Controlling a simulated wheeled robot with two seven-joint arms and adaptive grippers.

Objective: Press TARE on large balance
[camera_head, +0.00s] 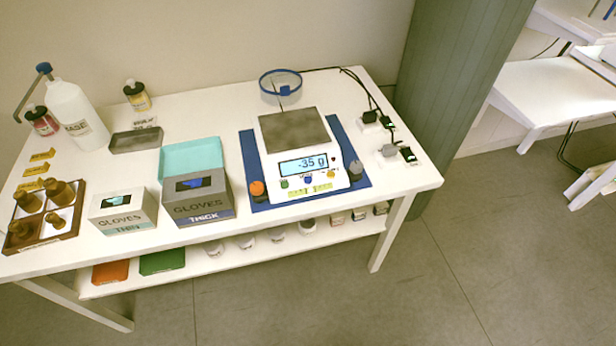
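The large balance (311,181) stands on a blue mat (263,205) on the right half of the white table. Its grey weighing pan (292,130) looks empty. Its lit display (303,166) reads about -35 g. Below the display is a row of small coloured buttons: a green one (284,183), a blue one (308,180) and a yellow one (331,174). Their labels are too small to read, so I cannot tell which is TARE. An orange knob (257,188) and a grey knob (356,168) sit at the balance's front corners. Neither of my grippers is in view.
Glove boxes, THIN (124,211) and THICK (197,201), stand left of the balance. A tray of brown bottles (73,228), a white wash bottle (78,117) and a grey tray (136,140) are farther left. Plugs and cables (388,151) lie right. A blue-rimmed clear container (281,85) stands behind.

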